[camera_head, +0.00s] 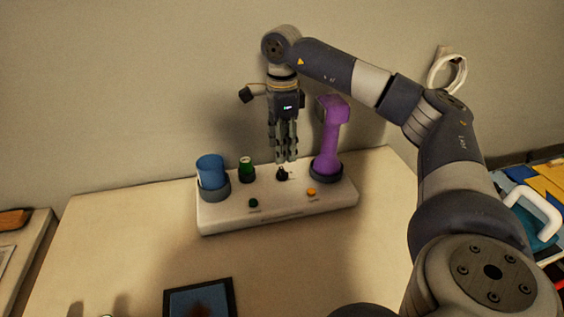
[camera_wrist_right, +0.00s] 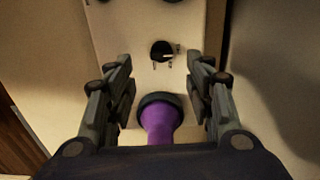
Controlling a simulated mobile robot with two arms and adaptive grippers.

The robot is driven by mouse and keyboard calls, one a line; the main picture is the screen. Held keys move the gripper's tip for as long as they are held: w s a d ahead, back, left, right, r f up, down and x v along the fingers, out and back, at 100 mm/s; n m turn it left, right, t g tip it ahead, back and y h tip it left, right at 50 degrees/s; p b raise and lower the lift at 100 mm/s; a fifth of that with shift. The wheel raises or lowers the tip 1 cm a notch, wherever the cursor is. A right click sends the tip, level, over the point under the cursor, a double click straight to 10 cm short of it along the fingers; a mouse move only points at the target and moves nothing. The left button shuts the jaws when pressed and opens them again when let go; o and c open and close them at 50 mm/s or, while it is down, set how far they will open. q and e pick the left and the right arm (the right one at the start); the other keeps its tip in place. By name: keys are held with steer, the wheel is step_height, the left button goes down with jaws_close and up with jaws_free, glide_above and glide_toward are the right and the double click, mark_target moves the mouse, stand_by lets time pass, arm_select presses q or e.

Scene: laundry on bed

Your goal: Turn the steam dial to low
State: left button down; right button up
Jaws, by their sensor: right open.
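The steam dial is a small black knob (camera_head: 282,174) with a light pointer mark, on the top of a white base unit (camera_head: 275,215). In the right wrist view the dial (camera_wrist_right: 161,50) lies in line with the gap between the fingers, with small marks around it. My right gripper (camera_head: 286,157) points down just above the dial. Its fingers (camera_wrist_right: 162,72) are spread and empty in the wrist view. Whether the fingertips reach the dial's height I cannot tell. The marks are too small to read. My left gripper is not in view.
A purple steamer (camera_head: 329,145) stands in a dark ring close right of the gripper; it also shows in the wrist view (camera_wrist_right: 160,122). A blue cup (camera_head: 210,171), a green-topped knob (camera_head: 247,170), a green button (camera_head: 253,203) and an orange button (camera_head: 311,192) sit on the unit. A dark-framed tablet (camera_head: 200,300) lies in front.

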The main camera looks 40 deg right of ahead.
mark_target(282, 170)
step_height(282, 170, down, 7)
steer(key=shift+w+r, duration=0.1)
steer(key=shift+d, duration=0.1)
steer(key=c, duration=1.1)
